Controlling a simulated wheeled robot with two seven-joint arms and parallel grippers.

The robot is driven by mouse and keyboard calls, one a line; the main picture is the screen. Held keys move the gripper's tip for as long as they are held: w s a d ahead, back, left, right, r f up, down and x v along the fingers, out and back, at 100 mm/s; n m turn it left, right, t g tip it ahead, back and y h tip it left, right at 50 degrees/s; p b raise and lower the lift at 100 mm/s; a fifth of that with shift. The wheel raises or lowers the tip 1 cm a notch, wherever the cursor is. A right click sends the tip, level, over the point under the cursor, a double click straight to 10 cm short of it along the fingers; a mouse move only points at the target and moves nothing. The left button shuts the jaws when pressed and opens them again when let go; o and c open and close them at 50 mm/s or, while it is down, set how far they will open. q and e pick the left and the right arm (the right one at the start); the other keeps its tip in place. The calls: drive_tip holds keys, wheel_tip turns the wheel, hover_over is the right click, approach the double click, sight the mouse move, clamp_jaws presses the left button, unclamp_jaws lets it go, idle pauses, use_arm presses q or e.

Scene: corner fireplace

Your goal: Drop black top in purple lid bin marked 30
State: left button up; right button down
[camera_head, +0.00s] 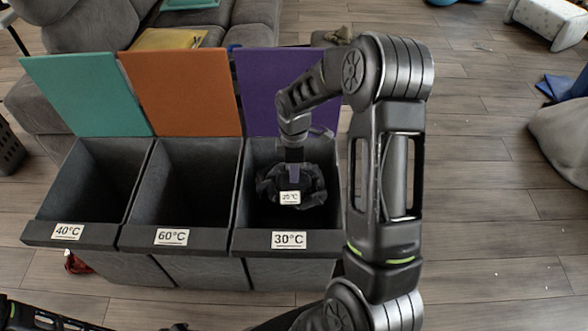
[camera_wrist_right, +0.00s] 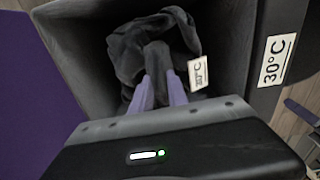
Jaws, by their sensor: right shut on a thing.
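The black top (camera_head: 264,188) is a crumpled dark cloth with a white tag. It hangs inside the opening of the 30°C bin (camera_head: 244,211), whose purple lid (camera_head: 268,88) stands open behind it. My right gripper (camera_head: 293,178) reaches down into this bin, shut on the top. In the right wrist view the two purple fingers (camera_wrist_right: 161,88) pinch the cloth (camera_wrist_right: 128,50), with bin walls around it. Whether the cloth touches the bin floor is hidden. My left gripper is not visible; only part of my left arm shows at the lower left.
The 60°C bin (camera_head: 185,243) with an orange lid (camera_head: 185,92) and the 40°C bin (camera_head: 92,236) with a teal lid (camera_head: 88,95) stand open to the left, appearing empty. A grey sofa (camera_head: 75,25) is behind. The wooden floor at right is largely clear.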

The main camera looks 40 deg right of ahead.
drive_tip(key=c, duration=1.2)
unclamp_jaws()
wheel_tip(320, 180, up, 8)
drive_tip(key=shift+f+p, duration=0.1)
drive_tip(key=shift+p, duration=0.35)
